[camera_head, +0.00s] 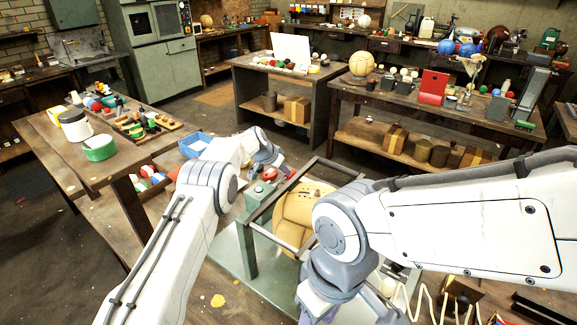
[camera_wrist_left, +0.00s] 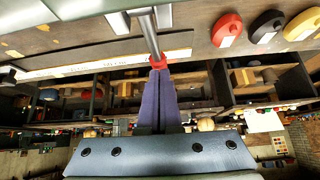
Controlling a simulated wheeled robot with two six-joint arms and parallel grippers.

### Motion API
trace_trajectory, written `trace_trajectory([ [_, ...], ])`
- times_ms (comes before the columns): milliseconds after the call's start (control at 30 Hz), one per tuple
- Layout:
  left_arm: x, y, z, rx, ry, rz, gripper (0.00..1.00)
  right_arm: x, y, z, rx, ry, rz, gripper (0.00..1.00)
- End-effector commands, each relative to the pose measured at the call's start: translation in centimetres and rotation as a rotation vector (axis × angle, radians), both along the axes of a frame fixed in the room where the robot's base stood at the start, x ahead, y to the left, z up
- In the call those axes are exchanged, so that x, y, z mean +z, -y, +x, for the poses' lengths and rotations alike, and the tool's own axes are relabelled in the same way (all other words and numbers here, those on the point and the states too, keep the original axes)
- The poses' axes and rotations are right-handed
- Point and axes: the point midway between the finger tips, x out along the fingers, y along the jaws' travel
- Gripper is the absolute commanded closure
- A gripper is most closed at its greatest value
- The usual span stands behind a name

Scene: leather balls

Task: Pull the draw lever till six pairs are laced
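A tan leather ball (camera_head: 297,215) with dark lacing marks sits in a grey-green metal frame (camera_head: 249,250) at the middle of the bench. My left gripper (camera_head: 268,153) reaches over the far left side of this frame; its fingers are hard to make out there. In the left wrist view its two purple fingers (camera_wrist_left: 159,75) lie close together, their tips at the red collar (camera_wrist_left: 157,61) of a metal rod (camera_wrist_left: 149,35), which looks like the draw lever. My right gripper (camera_head: 315,305) points down in front of the frame, with its fingertips mostly hidden.
A blue bin (camera_head: 195,144) stands left of the frame. A side table (camera_head: 62,160) at left holds a white jar (camera_head: 75,126) and a green tape roll (camera_head: 99,148). Back tables carry balls and a red box (camera_head: 432,87). A pale coiled cord (camera_head: 445,305) lies at lower right.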

Motion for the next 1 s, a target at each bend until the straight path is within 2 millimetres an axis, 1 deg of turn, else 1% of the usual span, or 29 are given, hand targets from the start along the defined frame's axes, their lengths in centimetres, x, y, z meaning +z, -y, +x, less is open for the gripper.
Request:
trace_trajectory([
  [133,-0.1,0.0,-0.1,-0.001,-0.003,0.001,1.0,0.0,0.0,0.0,0.0,0.0,0.0,0.53],
  [233,0.0,-0.3,-0.4,0.0,-0.003,-0.001,1.0,-0.4,0.0,0.0,0.0,0.0,0.0,0.53],
  [367,0.2,-1.1,-1.3,0.002,-0.005,0.001,1.0,-1.1,0.0,0.0,0.0,0.0,0.0,0.53],
  [400,0.1,-1.4,-1.6,0.002,-0.002,0.001,1.0,-1.9,0.0,0.0,0.0,0.0,0.0,0.53],
  [500,0.5,-1.8,-2.2,0.0,-0.002,0.0,1.0,-2.6,0.0,0.0,0.0,0.0,0.0,0.53],
  [867,0.8,-2.0,-2.4,-0.001,-0.003,0.001,1.0,-2.5,0.0,0.0,0.002,0.0,0.0,0.53],
  [1000,1.4,-2.3,-2.7,0.0,-0.002,0.001,1.0,-2.9,0.0,0.0,0.004,0.0,0.0,0.53],
])
